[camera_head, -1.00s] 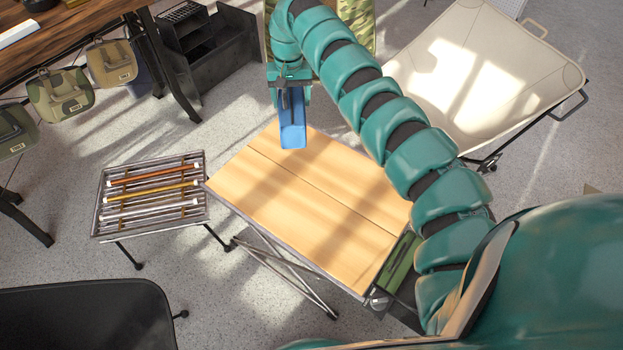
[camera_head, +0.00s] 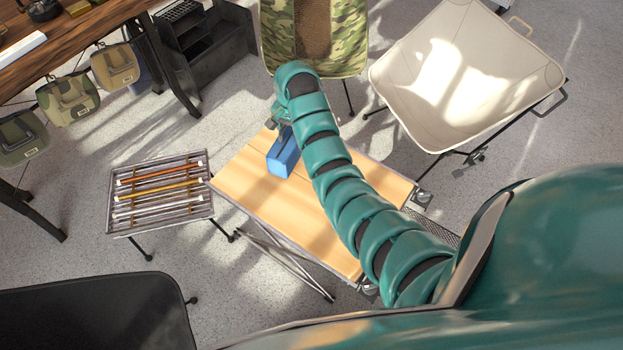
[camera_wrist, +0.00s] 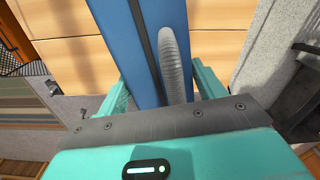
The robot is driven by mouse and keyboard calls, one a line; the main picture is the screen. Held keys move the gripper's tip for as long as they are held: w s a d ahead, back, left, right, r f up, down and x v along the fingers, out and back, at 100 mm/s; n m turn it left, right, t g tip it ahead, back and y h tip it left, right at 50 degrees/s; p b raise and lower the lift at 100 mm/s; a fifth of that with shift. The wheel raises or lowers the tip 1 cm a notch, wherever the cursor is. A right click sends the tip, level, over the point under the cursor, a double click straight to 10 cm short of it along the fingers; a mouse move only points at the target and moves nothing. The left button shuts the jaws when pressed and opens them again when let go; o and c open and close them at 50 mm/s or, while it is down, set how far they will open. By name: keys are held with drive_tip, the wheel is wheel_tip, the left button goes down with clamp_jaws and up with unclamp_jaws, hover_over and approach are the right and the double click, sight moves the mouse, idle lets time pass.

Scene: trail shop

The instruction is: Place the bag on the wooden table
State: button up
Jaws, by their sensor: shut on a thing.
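The blue bag (camera_head: 284,155) is held at the far left part of the wooden table (camera_head: 240,178). In the wrist view the bag (camera_wrist: 98,45) fills the space between the fingers, with a dark seam and a grey strap on it. The light wooden top (camera_wrist: 212,60) shows behind it. My gripper (camera_head: 282,128) is shut on the bag, at its upper end. The bag looks over the table top; whether it touches the wood I cannot tell.
A slatted metal rack table (camera_head: 160,193) stands left of the wooden table. A cream chair (camera_head: 450,80) is at the back right, a camouflage chair (camera_head: 345,45) behind. Several small bags hang from a dark wooden counter (camera_head: 80,45). A black surface (camera_head: 95,310) is at lower left.

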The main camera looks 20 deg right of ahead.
drive_tip(key=shift+s+d+f+p, duration=0.1)
drive_tip(key=shift+s+f+p, duration=0.1)
drive_tip(key=shift+s, duration=0.15)
drive_tip(key=shift+s+d+f+p, duration=0.1)
drive_tip(key=shift+s+p, duration=0.1)
drive_tip(key=shift+s, duration=0.1)
drive_tip(key=s+d+f+m+p, duration=0.1)
drive_tip(key=s+d+m+p, duration=0.15)
drive_tip(key=s+p, duration=1.3)
drive_tip(key=b, duration=1.2)
hover_over(307, 189)
drive_tip(key=shift+f, duration=4.95)
drive_tip(key=shift+a+f, duration=0.1)
drive_tip(key=shift+f, duration=1.5)
drive_tip(key=o, duration=1.4)
drive_tip(key=shift+f, duration=0.1)
